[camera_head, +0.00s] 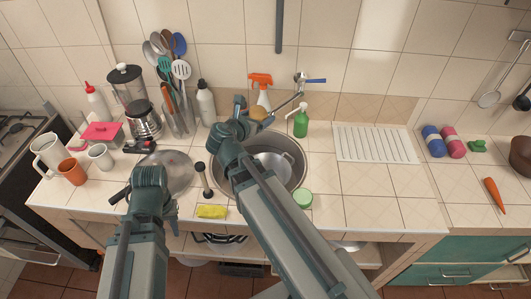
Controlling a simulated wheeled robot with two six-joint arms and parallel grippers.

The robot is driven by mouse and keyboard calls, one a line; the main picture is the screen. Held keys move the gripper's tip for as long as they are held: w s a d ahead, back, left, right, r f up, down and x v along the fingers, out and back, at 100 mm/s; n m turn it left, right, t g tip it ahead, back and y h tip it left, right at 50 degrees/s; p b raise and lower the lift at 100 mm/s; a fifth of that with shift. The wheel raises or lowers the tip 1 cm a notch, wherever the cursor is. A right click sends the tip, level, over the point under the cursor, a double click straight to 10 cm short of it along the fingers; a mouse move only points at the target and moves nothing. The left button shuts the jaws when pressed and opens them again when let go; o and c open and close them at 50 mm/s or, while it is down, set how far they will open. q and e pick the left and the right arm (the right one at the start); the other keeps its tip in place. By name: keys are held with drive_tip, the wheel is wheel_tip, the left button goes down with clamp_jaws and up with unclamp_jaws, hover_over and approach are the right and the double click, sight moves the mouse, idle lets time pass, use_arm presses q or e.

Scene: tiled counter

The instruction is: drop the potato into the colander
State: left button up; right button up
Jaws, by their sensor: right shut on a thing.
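The brown potato (258,113) is held by my right gripper (250,115) above the back edge of the sink. My right arm reaches across the sink from the lower right and covers its left part. A round metal vessel, which looks like the colander (272,167), sits in the sink basin, partly hidden by my right arm. The potato is behind it and higher up, apart from it. My left arm ends near the metal pan (178,172) at the left. The left gripper's fingers (150,176) are not clear there.
The round sink (302,170) has a tap (300,85), a green soap bottle (301,122) and an orange-topped spray bottle (261,90) behind it. A white drying rack (375,144) stands right.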

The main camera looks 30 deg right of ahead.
wheel_tip(320, 180, down, 21)
drive_tip(key=b, duration=2)
drive_tip(key=d+r+m+g+h+p, duration=0.2)
drive_tip(key=d+m+g, duration=0.2)
drive_tip(key=d, duration=0.1)
wheel_tip(320, 180, down, 6)
drive_tip(key=b, duration=0.6)
drive_tip(key=shift+d, duration=0.1)
drive_tip(key=o, duration=1.3)
drive_tip(key=shift+c, duration=0.2)
drive_tip(key=p+v, duration=0.5)
drive_tip(key=v, duration=0.8)
drive_tip(key=shift+s+a, duration=0.2)
drive_tip(key=shift+a, duration=0.15)
